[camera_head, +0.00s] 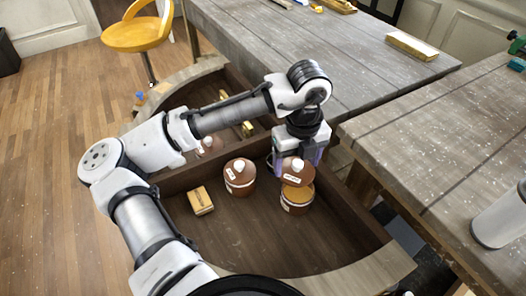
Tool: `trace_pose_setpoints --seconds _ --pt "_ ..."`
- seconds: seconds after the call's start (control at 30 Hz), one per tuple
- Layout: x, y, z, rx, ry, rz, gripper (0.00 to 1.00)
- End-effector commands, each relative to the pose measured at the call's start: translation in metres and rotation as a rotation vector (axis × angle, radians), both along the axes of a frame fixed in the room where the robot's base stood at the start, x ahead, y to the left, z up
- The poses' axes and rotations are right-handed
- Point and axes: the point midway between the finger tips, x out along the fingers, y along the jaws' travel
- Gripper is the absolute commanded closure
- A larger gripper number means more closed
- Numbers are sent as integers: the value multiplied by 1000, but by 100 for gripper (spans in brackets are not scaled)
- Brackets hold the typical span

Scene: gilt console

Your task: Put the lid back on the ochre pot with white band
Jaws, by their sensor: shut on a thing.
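The pot (294,207) stands in the dark wooden compartment. It is brown with a white band or label on its front and an ochre top face; whether that face is its opening or contents I cannot tell. My gripper (297,161) points down with purple fingers and is shut on a reddish-brown lid (299,178) with a pale knob and a white mark. The lid is just above and slightly behind the pot in this view, overlapping its back edge. Whether they touch is unclear.
A similar brown pot (239,186) with a white knob stands to the left, near a small yellow-tan box (200,200). Another pot (209,146) is partly hidden behind my arm. A wooden divider and curved rim (372,272) bound the compartment. A grey table (430,150) lies right.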

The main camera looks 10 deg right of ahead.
Motion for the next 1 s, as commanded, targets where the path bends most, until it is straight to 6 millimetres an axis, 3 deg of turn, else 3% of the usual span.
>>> trace_pose_setpoints --seconds 0.17,1.0 --pt "-6 -16 -8 0 0 -62 49" --pt "-6 -16 -69 0 0 -62 49"
